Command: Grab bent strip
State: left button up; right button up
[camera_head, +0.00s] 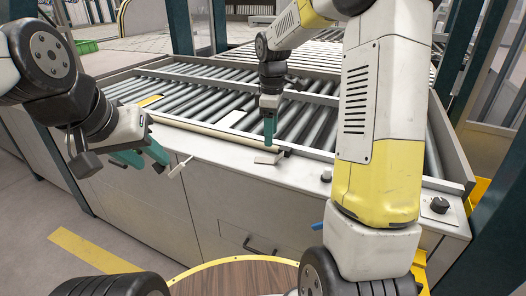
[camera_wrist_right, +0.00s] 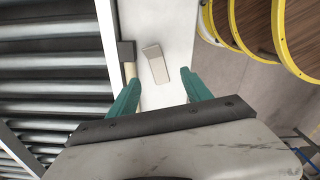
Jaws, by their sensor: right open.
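The bent strip (camera_head: 268,158) is a small pale metal piece lying on the light ledge along the front of the roller table. In the right wrist view the bent strip (camera_wrist_right: 155,65) shows a crease across it and lies ahead of the fingertips. My right gripper (camera_wrist_right: 160,92) is open with teal fingers apart and nothing between them; in the head view the right gripper (camera_head: 270,140) points down just above the strip. My left gripper (camera_head: 140,164) hangs in front of the ledge at the left, its teal fingers apart.
The roller table (camera_head: 205,75) lies behind the ledge, with a raised rail between. A thin pale piece (camera_head: 181,165) shows beside the left gripper; what it is, I cannot tell. Dark knobs (camera_head: 326,176) stand on the ledge to the right. A round wooden top (camera_head: 235,280) is at the front.

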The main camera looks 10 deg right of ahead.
aim_at(271, 160)
jog(key=shift+w+f, duration=0.35)
jog(key=shift+f, duration=0.55)
notch_tip(271, 160, down, 7)
jog(key=shift+d, duration=0.15)
jog(key=shift+c, duration=0.5)
grip_shut()
jog(key=shift+r, duration=0.1)
